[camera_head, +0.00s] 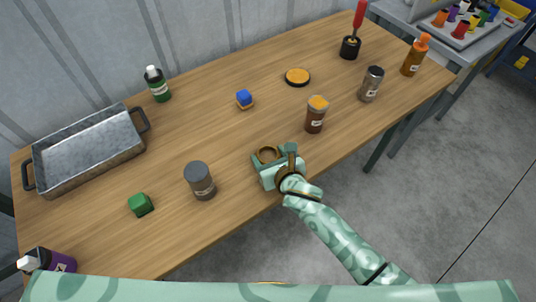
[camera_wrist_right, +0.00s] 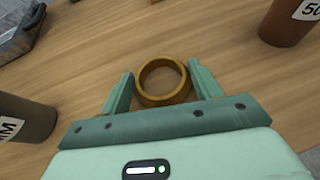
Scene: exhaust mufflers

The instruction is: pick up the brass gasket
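The brass gasket (camera_wrist_right: 163,100) is a gold ring lying on the wooden table near its front edge. It also shows in the head view (camera_head: 268,149). My right gripper (camera_head: 272,154) is low at the table, with the ring between its two fingers. In the right wrist view the right gripper (camera_wrist_right: 160,70) is spread, one finger on each side of the ring. The right finger is very close to the ring; I cannot tell if it touches. A small gap shows at the left finger. My left gripper is not in view.
A dark grey jar (camera_head: 200,182) stands left of the right gripper, and a brown jar with orange lid (camera_head: 315,118) stands to its right. Clear table lies behind the ring.

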